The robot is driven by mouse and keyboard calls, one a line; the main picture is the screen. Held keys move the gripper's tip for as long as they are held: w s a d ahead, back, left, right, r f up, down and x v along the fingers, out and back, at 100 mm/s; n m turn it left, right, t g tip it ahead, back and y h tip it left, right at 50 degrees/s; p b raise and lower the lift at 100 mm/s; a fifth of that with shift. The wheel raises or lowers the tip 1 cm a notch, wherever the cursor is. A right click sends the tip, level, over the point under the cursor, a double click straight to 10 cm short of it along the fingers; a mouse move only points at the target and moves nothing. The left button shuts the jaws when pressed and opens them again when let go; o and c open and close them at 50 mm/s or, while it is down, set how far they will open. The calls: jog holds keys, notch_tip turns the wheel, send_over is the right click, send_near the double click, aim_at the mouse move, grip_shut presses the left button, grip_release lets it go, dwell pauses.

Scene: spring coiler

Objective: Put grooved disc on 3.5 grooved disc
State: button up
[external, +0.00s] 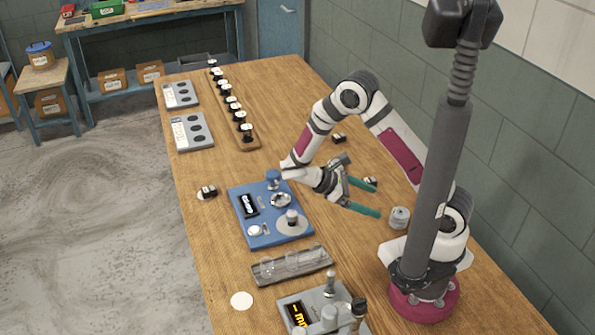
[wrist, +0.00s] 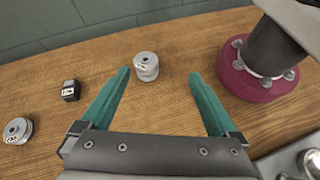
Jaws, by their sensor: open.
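A grey grooved disc (wrist: 146,66) with a small label lies on the wooden table near my base. It also shows in the external view (external: 399,218). Another grey disc (wrist: 17,130) with a label lies at the left edge of the wrist view; I cannot pick it out in the external view. The labels are too small to read, so I cannot tell which is the 3.5 one. My gripper (external: 376,201) is open and empty, its teal fingers pointing toward the wall side. In the wrist view the first disc appears between and beyond the fingertips (wrist: 160,73), apart from them.
A small black labelled block (wrist: 70,90) lies between the two discs. A blue machine (external: 262,237) stands left of my gripper, with a grey tray (external: 290,266) in front. A wooden rack (external: 228,110) and two grey panels (external: 181,94) are farther back. The wall borders the table's right side.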

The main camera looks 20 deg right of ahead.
jog(key=s+r+m+t+y, duration=0.3)
jog(key=s+r+m+y, duration=0.8)
jog(key=m, duration=0.8)
jog(key=shift+s+d+r+y, duration=0.15)
jog(key=shift+r+y, duration=0.2)
jog(key=shift+y, duration=0.75)
